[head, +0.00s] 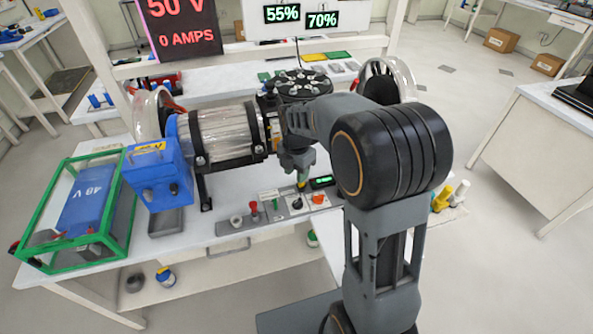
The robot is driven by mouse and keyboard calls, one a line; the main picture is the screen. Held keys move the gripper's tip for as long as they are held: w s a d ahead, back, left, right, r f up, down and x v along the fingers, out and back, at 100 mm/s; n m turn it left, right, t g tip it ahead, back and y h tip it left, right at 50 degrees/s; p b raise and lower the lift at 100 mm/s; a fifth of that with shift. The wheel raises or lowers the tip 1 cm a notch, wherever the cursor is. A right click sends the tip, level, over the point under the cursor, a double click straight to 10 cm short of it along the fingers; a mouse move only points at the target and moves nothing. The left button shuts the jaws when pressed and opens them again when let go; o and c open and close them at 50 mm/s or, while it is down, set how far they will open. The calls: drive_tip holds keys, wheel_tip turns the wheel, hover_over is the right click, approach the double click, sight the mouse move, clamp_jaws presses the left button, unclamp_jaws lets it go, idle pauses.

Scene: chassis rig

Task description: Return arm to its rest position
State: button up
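My arm rises at the right of centre in the head view, with its large dark joint in front of the table. The forearm reaches away and to the left. My gripper (302,176) points down at its far end, just above or at the control strip (237,226) on the table's front edge. Its fingers are small and partly hidden, and I cannot tell whether they are open or touch the strip. A small green and yellow patch shows at the fingertips. The arm is extended over the table, not folded in.
A clear cylinder rig (225,132) with a blue box (158,177) stands left of my gripper. A green-framed case (127,212) holds a blue 48 V block. A black round carousel (303,84) is behind. Yellow and white bottles (443,198) stand right. Floor is open at right.

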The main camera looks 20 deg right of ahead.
idle(0.4)
drive_tip(key=s+r+m+t+p, duration=0.1)
drive_tip(key=s+r+m, duration=0.3)
drive_tip(key=s+m, duration=0.4)
drive_tip(key=s+r+m+t+p, duration=0.1)
drive_tip(key=s+r+m, duration=0.4)
drive_tip(key=m, duration=1.1)
drive_tip(key=shift+s+d+t+p, duration=0.3)
drive_tip(key=shift+s+t, duration=0.5)
drive_tip(key=shift+s, duration=1.1)
